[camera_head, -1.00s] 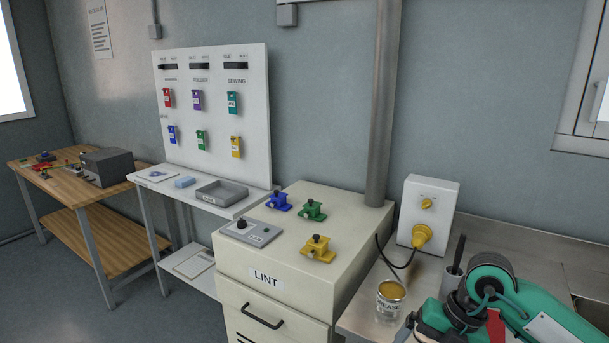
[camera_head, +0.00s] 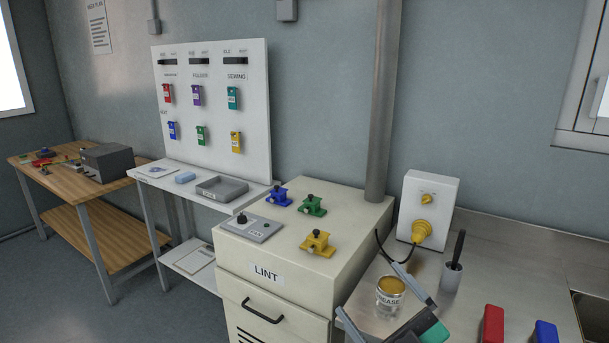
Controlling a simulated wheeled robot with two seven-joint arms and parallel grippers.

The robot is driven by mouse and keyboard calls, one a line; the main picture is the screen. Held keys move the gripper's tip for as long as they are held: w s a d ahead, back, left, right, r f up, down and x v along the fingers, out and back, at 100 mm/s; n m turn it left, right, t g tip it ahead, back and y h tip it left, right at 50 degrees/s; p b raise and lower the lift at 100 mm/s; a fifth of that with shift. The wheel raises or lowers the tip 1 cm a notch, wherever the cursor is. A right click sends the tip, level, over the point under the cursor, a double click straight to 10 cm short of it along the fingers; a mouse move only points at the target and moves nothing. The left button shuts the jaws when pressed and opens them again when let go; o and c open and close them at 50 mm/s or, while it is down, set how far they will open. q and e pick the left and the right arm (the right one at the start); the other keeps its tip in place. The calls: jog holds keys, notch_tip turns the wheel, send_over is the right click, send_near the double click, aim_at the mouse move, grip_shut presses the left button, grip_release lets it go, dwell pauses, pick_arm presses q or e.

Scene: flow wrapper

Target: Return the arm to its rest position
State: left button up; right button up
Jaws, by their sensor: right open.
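My right gripper (camera_head: 366,286) is at the bottom, right of the middle, in front of the cream cabinet and the steel counter. Its two grey fingers are spread wide apart, and I see nothing held in them. The grease tin (camera_head: 389,300) shows between and behind the fingers; I cannot tell how near they are to it. Only the gripper and a green part of my right arm show at the bottom edge. My left gripper is not in view.
The cream LINT cabinet (camera_head: 262,300) carries blue, green and yellow clamp-like pieces and a grey switch plate (camera_head: 250,228). A yellow plug (camera_head: 422,231) sits on the white wall box. A brush cup (camera_head: 451,276), red block (camera_head: 492,325) and blue block (camera_head: 545,333) stand on the counter.

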jog(key=s+d+f+m+g+h, duration=0.2)
jog(key=d+f+m+h, duration=0.5)
jog(key=f, duration=0.4)
jog(key=s+d+f+m+g+h, duration=0.25)
jog(key=d+f+m+h, duration=0.25)
jog(key=f+m+h, duration=0.4)
jog(key=s+f+n+g, duration=0.1)
jog(key=s+f+g, duration=0.9)
jog(key=s+f, duration=0.6)
jog(key=s+f+g+p, duration=0.2)
jog(key=s+f, duration=0.1)
jog(key=f, duration=2.6)
pick_arm(q)
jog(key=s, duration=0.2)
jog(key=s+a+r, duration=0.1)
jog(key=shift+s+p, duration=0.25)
jog(key=shift+p, duration=0.05)
pick_arm(e)
jog(key=s+d+f, duration=0.2)
jog(key=s+f, duration=1.4)
jog(key=s, duration=0.2)
jog(key=shift+s+d+f+g, duration=0.25)
jog(key=shift+d+g, duration=0.1)
